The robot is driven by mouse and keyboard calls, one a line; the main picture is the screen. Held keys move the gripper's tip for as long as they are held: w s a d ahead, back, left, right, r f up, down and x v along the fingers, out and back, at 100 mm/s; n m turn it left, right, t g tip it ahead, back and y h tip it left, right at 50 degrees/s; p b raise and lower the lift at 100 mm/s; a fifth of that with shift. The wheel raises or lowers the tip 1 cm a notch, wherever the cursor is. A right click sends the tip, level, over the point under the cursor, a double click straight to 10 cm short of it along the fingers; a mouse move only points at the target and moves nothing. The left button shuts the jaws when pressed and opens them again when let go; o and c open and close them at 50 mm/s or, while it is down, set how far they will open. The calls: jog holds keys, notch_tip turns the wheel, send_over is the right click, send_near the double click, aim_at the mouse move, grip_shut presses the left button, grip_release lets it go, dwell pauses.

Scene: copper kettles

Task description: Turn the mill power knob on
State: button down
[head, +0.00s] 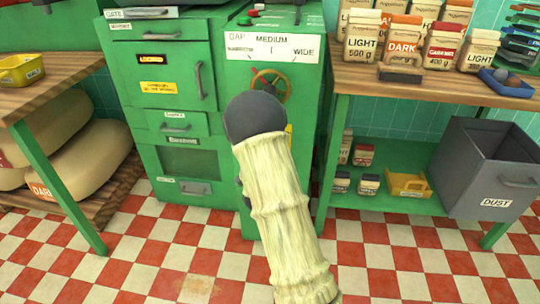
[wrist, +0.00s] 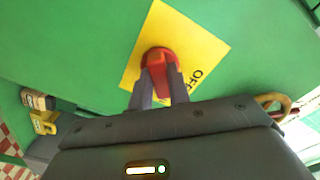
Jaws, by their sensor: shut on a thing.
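The mill is the green cabinet (head: 225,28) in the middle of the head view. Its power knob (wrist: 158,60) is red and sits on a yellow plate (wrist: 188,38) with the word OFF partly readable in the wrist view. My gripper (wrist: 157,76) is shut on the red knob, one grey finger on each side of it. The fingers and body of the gripper hide the lower part of the plate. In the head view my arm hides the knob and my gripper; only a sliver of yellow shows beside the arm.
A brass handwheel (head: 270,84) is on the mill's face above my arm. A workbench (head: 430,90) with labelled jars stands at the right, with a grey dust bin (head: 478,160) below its edge. A wooden table (head: 45,85) stands at the left. The checkered floor in front is clear.

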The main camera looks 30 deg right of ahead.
jog(key=shift+s+d+f+m+b, duration=0.1)
jog(key=shift+f+m+b, duration=0.1)
jog(key=shift+m+b, duration=0.75)
jog(key=shift+m, duration=0.25)
jog(key=c, duration=1.3)
grip_release()
jog(key=shift+r, duration=0.1)
jog(key=shift+r, duration=0.1)
